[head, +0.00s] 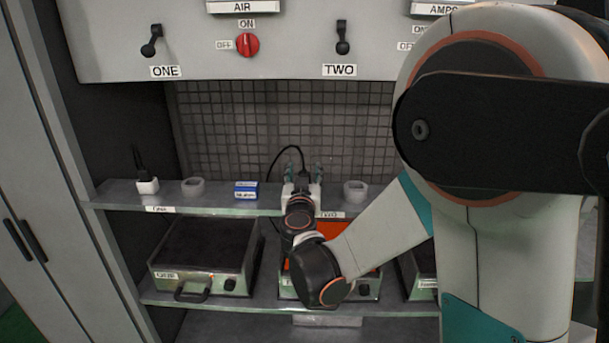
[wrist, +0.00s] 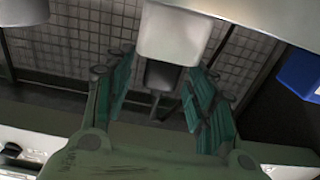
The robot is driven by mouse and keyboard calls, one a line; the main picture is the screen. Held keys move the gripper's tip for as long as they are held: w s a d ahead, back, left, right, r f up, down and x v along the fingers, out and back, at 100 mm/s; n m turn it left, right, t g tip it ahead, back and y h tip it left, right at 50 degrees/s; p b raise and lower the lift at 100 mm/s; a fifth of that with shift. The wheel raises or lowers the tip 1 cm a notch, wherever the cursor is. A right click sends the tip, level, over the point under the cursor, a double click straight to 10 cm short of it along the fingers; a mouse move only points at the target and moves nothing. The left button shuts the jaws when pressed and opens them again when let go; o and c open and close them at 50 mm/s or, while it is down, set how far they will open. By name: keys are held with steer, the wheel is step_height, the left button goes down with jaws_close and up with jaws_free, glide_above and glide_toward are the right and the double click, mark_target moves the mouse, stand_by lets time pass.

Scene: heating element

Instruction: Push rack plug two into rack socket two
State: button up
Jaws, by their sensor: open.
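In the head view my gripper (head: 303,173) is at the shelf above the label TWO, its teal fingers apart and pointing toward the back wall. In the wrist view my gripper (wrist: 162,100) has its fingers spread on either side of a dark plug (wrist: 160,76), with gaps beside it. The plug meets a white block (wrist: 175,35), which looks like rack socket two. How deep the plug sits cannot be told. A black cable (head: 283,153) loops from the gripper area. My gripper and wrist largely hide the plug and socket in the head view.
A blue box (head: 246,190) and a white ring (head: 355,190) flank my gripper on the shelf (head: 222,208). Another white ring (head: 193,187) and a plugged white socket (head: 148,186) stand left. Below are hot plates, one with an orange top (head: 333,229). A switch panel (head: 205,60) overhangs.

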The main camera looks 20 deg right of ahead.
steer(key=shift+w+d, duration=0.1)
steer(key=shift+w, duration=0.2)
steer(key=shift+s+r, duration=0.15)
steer(key=shift+s, duration=0.05)
steer(key=shift+w, duration=0.1)
steer(key=c, duration=1.2)
